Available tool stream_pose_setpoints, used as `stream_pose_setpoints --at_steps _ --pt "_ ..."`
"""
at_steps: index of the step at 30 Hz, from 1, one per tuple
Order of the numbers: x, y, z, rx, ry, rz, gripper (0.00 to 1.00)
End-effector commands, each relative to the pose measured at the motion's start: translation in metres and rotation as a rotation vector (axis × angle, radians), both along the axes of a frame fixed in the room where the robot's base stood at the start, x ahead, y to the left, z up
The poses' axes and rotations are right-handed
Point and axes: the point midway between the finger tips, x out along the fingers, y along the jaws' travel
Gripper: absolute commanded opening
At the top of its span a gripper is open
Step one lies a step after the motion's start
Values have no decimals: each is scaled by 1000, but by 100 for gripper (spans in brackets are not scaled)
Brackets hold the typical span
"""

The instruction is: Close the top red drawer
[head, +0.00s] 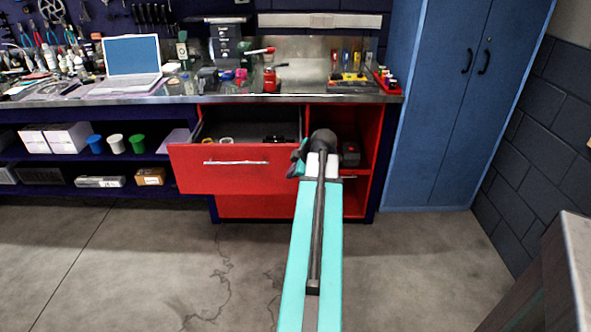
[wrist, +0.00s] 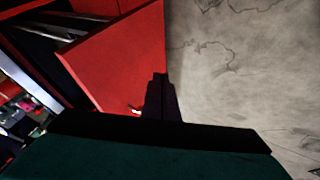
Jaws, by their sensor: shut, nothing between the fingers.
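The top red drawer (head: 235,180) is pulled out from under the workbench in the head view, with a silver handle (head: 235,163) across its front. Several small items lie inside it. My gripper (head: 297,160) is at the right end of the drawer front, partly hidden by my arm. In the wrist view the red drawer front (wrist: 122,55) fills the upper left. My dark gripper fingers (wrist: 160,90) are shut and empty, overlapping the front's edge in the picture. I cannot tell whether they touch it.
A lower red drawer (head: 255,206) sits beneath, and an open red compartment (head: 355,185) is to the right. The bench top (head: 300,98) holds a laptop (head: 133,62) and tools. A blue cabinet (head: 450,110) stands at right. The concrete floor (head: 140,270) in front is clear.

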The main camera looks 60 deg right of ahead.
Motion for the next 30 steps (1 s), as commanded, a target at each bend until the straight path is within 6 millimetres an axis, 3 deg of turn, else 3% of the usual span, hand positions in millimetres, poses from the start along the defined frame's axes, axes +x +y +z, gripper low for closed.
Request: stream_pose_setpoints --at_steps 10,21,30 --pt "26 -9 -35 2 1 1 0" --pt "41 -35 -34 1 0 0 0" --pt "45 -42 -34 1 0 0 0"
